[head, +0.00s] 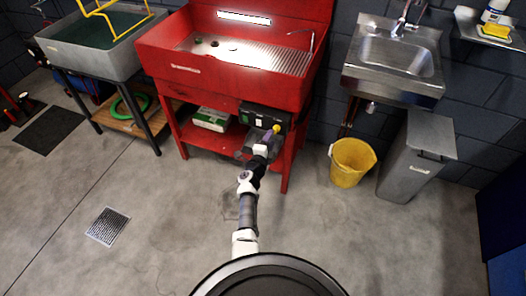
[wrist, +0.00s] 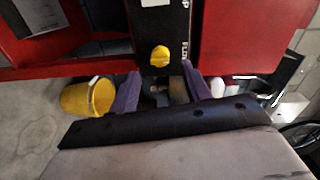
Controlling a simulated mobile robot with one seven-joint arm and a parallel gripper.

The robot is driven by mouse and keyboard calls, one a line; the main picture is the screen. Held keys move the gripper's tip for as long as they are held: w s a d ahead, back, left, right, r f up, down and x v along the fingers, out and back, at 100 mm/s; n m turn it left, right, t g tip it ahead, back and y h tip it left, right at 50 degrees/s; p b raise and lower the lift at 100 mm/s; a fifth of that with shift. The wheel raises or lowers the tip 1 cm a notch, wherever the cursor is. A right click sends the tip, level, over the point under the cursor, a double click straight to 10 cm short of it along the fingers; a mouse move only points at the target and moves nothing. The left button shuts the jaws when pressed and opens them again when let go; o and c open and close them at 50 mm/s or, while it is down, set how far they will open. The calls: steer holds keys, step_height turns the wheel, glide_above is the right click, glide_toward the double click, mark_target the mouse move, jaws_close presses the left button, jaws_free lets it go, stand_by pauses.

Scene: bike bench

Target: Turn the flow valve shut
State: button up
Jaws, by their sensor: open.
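The flow valve is a yellow knob (wrist: 160,56) on the face of a black control box (wrist: 172,20), beside white lettering that is partly cut off. In the head view the knob (head: 277,129) shows as a small yellow spot on the box (head: 256,117) at the front right of the red wash station. My gripper (wrist: 161,72) is open, its two purple fingers spread to either side of the knob in the wrist view. Nothing is between them that I can see held. I cannot tell whether they touch the knob. In the head view my gripper (head: 268,141) is right by the box.
The red wash station (head: 170,68) has a lower shelf with a white-and-green box (head: 210,119). A yellow bucket (head: 352,162) and a grey bin (head: 414,160) stand at the right. The concrete floor to the left of my arm is clear around a drain grate (head: 108,227).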

steer(key=p+v, duration=0.2)
steer(key=v, duration=0.7)
steer(key=shift+d+r, duration=0.1)
